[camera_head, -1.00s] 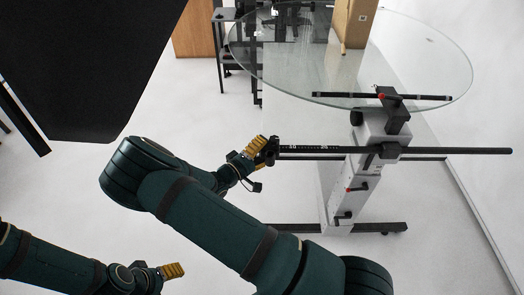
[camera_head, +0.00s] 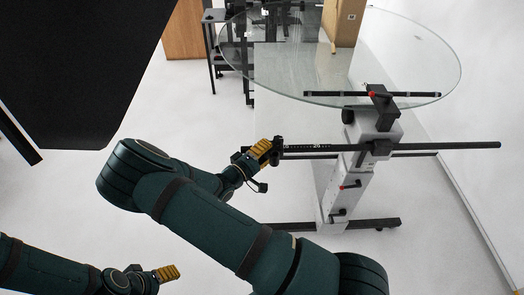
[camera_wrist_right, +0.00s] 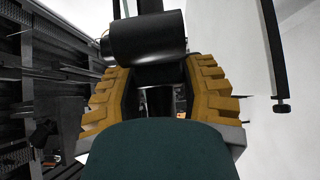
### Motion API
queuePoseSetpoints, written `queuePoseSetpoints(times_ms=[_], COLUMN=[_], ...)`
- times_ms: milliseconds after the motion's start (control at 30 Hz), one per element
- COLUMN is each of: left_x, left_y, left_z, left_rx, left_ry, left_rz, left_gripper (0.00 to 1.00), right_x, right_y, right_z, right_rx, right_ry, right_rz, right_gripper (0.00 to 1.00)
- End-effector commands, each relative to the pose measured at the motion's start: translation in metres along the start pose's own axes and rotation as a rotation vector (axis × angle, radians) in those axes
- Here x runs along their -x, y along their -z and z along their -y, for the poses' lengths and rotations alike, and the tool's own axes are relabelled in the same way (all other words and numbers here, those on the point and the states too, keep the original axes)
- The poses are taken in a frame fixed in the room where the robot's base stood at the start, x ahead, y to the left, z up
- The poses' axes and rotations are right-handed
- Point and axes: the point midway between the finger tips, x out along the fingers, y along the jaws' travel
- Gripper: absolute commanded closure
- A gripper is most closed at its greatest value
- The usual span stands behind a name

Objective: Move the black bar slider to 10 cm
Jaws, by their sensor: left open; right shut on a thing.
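The black bar slider (camera_head: 440,146) is a long horizontal black bar with white scale marks on its left part. It runs through a black clamp block (camera_head: 377,148) on the grey turntable column. My right gripper (camera_head: 268,150) is at the bar's left end, shut on the end piece there. In the right wrist view the yellow fingers (camera_wrist_right: 160,98) stand on both sides of a black part, below a black cylinder (camera_wrist_right: 148,38). The exact grip is partly hidden by a dark green part. My left gripper (camera_head: 172,272) is open and empty at the lower left, far from the bar.
A round glass turntable (camera_head: 290,75) is above the bar, with a cardboard box (camera_head: 343,22) on it. A shorter black bar (camera_head: 330,94) lies under its front edge. A large black panel (camera_head: 80,70) fills the upper left. The floor around the stand is mostly clear.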

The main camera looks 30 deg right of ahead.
Motion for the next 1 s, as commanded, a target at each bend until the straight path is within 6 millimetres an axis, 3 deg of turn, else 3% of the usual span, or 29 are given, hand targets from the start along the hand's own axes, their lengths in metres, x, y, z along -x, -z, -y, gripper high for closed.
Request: queuePoseSetpoints(times_ms=[33, 100, 133, 433, 567, 1000], left_x=[0.0, 0.0, 0.0, 0.0, 0.0, 0.0], left_y=[0.0, 0.0, 0.0, 0.0, 0.0, 0.0], left_z=[0.0, 0.0, 0.0, 0.0, 0.0, 0.0], left_rx=[0.0, 0.0, 0.0, 0.0, 0.0, 0.0], left_ry=[0.0, 0.0, 0.0, 0.0, 0.0, 0.0], left_rz=[0.0, 0.0, 0.0, 0.0, 0.0, 0.0], left_gripper=[0.35, 0.35, 0.35, 0.35, 0.35, 0.35], right_x=[0.0, 0.0, 0.0, 0.002, 0.011, 0.094], right_y=[0.001, 0.001, 0.001, 0.001, 0.002, 0.001], right_z=[0.0, 0.0, 0.0, 0.0, 0.0, -0.001], right_rx=[-0.001, -0.001, -0.001, -0.001, -0.003, -0.003], right_ry=[0.0, 0.0, 0.0, 0.0, 0.0, 0.001], right_rz=[0.0, 0.0, -0.001, -0.001, -0.003, -0.003], right_gripper=[0.51, 0.26, 0.24, 0.24, 0.24, 0.24])
